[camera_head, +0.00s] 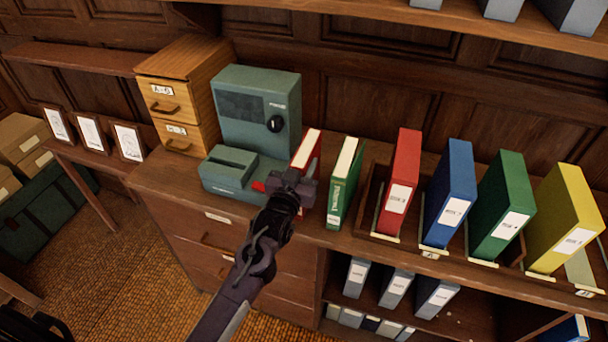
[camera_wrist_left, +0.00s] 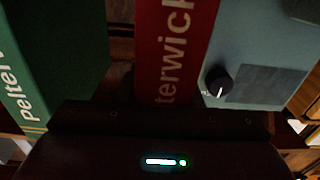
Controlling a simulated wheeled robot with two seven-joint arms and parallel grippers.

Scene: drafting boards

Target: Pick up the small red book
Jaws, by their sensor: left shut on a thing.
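The small red book (camera_head: 307,146) stands upright on the cabinet top, between the teal machine and a small green book (camera_head: 344,182). My left gripper (camera_head: 292,182) is at its near side and shut on it, covering its lower part in the head view. In the left wrist view the red spine with pale letters (camera_wrist_left: 178,45) rises right in front of my gripper. The green book's spine (camera_wrist_left: 45,60) stands to its left there. My right gripper is in neither view.
The teal machine (camera_head: 258,108) with a dial stands close on the left, with a wooden drawer unit (camera_head: 180,95) beyond it. Tall red (camera_head: 402,172), blue (camera_head: 449,195), green and yellow binders stand in a rack to the right. A shelf (camera_head: 400,30) overhangs the back.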

